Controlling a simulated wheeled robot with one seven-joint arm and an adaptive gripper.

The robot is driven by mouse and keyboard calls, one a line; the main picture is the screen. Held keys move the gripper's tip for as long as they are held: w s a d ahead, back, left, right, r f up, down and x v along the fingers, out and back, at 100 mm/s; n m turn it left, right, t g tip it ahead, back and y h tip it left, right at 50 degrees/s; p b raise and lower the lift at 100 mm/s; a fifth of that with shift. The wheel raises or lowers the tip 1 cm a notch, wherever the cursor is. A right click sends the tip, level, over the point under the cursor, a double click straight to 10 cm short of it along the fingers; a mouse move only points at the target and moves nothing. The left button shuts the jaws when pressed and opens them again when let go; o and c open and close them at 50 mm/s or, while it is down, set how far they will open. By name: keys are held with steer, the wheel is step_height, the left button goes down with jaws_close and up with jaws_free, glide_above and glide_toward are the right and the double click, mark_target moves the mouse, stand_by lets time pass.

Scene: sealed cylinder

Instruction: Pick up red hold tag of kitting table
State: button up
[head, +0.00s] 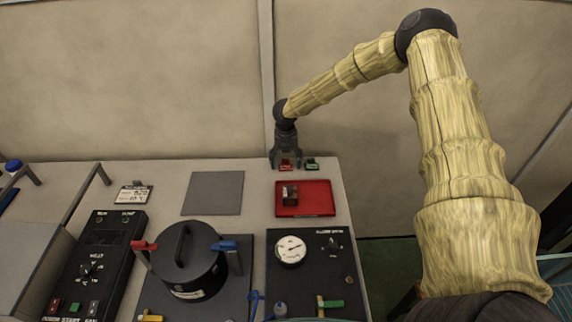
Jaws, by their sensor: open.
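A small red tag (287,165), which looks like the red hold tag, stands near the back edge of the kitting table (150,190).
A red tray (322,200) holding a small dark and red block (290,195) lies in front of the tags. A grey mat (213,193) lies to the left. A black lidded cylinder (188,265), a gauge panel (330,285) and a control box (95,260) fill the front.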

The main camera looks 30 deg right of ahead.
steer(key=c, duration=0.9)
steer(key=shift+o, duration=0.2)
steer(key=shift+b, duration=0.3)
